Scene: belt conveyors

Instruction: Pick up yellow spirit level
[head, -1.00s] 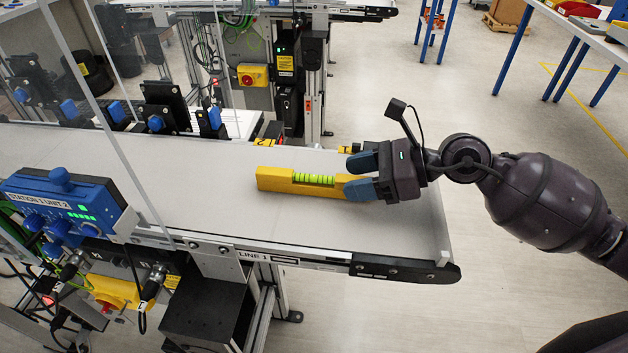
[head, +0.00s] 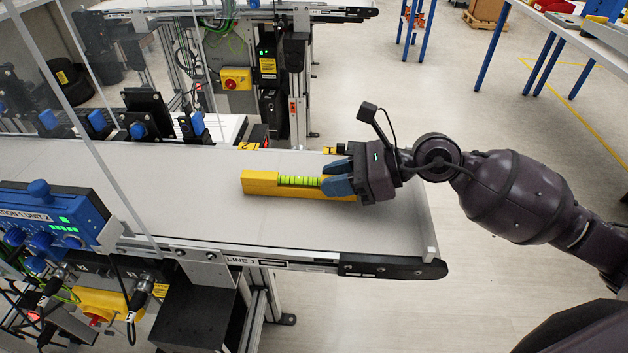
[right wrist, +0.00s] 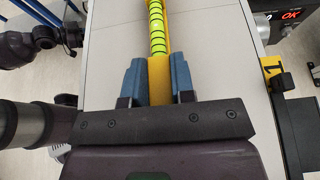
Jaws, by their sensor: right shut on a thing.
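The yellow spirit level (head: 261,184) has green vials along its middle and lies on the grey conveyor belt. It also shows in the right wrist view (right wrist: 158,68), running away between the fingers. My right gripper (head: 338,178) is shut on its right end, with one blue finger on each side. In the right wrist view the two blue fingers (right wrist: 157,82) touch its sides. I cannot tell whether the level is lifted off the belt. My left gripper is not in view.
The conveyor belt (head: 200,215) ends at the right in a dark rail. A blue control box (head: 58,215) stands at its near left side, beside a clear panel. Black and blue devices line the far side. Another conveyor (head: 335,12) and a blue-legged table (head: 590,42) stand farther back.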

